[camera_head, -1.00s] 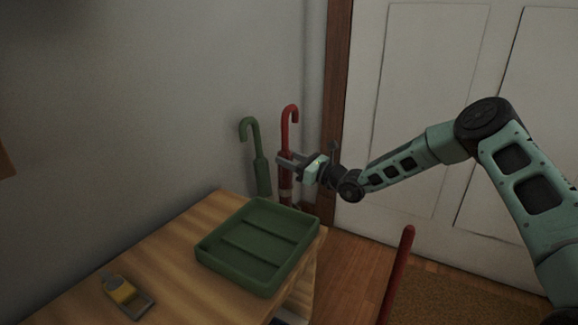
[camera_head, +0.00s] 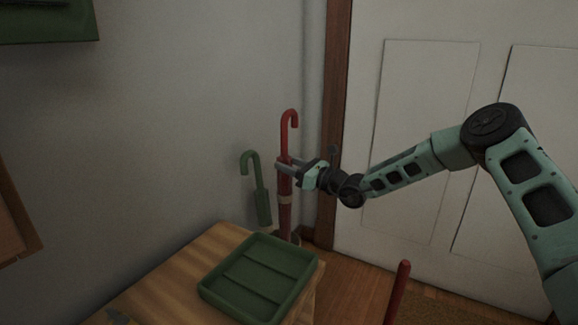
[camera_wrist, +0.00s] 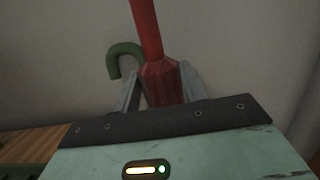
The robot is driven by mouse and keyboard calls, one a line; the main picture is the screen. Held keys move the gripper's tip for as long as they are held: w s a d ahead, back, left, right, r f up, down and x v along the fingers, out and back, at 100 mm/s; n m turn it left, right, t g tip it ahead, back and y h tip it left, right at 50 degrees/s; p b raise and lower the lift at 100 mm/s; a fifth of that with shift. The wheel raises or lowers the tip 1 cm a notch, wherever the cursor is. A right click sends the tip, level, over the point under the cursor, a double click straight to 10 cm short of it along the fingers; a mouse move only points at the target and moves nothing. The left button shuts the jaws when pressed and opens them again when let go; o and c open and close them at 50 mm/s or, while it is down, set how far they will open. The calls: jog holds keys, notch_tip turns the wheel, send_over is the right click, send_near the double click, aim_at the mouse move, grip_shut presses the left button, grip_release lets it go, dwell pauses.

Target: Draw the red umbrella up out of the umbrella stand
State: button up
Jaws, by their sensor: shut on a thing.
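The red umbrella (camera_head: 285,215) is upright by the wall, its hooked handle at the top. My gripper (camera_head: 285,166) is shut on it just below the handle shaft. In the wrist view the red umbrella (camera_wrist: 165,80) stands between the two fingers of my gripper (camera_wrist: 163,92). A green umbrella (camera_head: 261,200) leans to the left of the red one, its hook clearly lower.
A wooden table (camera_head: 178,276) with an empty green tray (camera_head: 212,291) stands in front of the umbrellas. A white door (camera_head: 425,150) with a brown frame (camera_head: 333,110) is to the right. A red post (camera_head: 398,290) rises at the bottom.

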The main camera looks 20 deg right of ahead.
notch_tip(320, 180, up, 22)
jog(key=p, duration=1.8)
jog(key=shift+p, duration=0.3)
jog(key=shift+r, duration=0.1)
